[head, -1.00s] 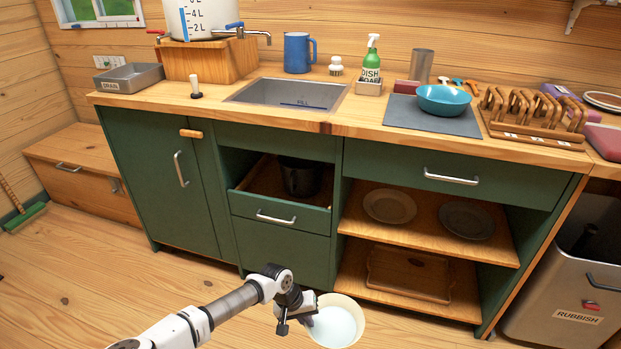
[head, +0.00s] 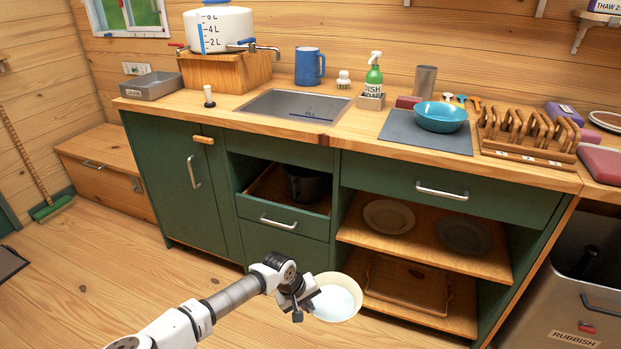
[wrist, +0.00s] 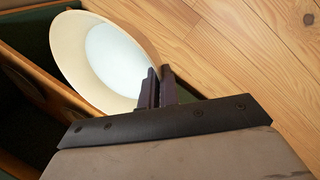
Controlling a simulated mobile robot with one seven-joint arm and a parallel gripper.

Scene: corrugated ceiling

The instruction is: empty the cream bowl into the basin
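The cream bowl (head: 341,297) holds a pale whitish liquid and is held in front of the green cabinet, below counter height. My gripper (head: 306,301) is shut on its left rim in the head view. In the wrist view the fingers (wrist: 155,88) pinch the rim of the bowl (wrist: 75,48), and the pale liquid shows inside. The basin (head: 292,105) is a grey metal sink set in the wooden counter, with a "FILL" line marked on its inner wall. It lies above and beyond the bowl.
A white water tank with taps (head: 219,32) stands on a wooden block left of the basin. An open drawer with a dark pot (head: 307,184) is below.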

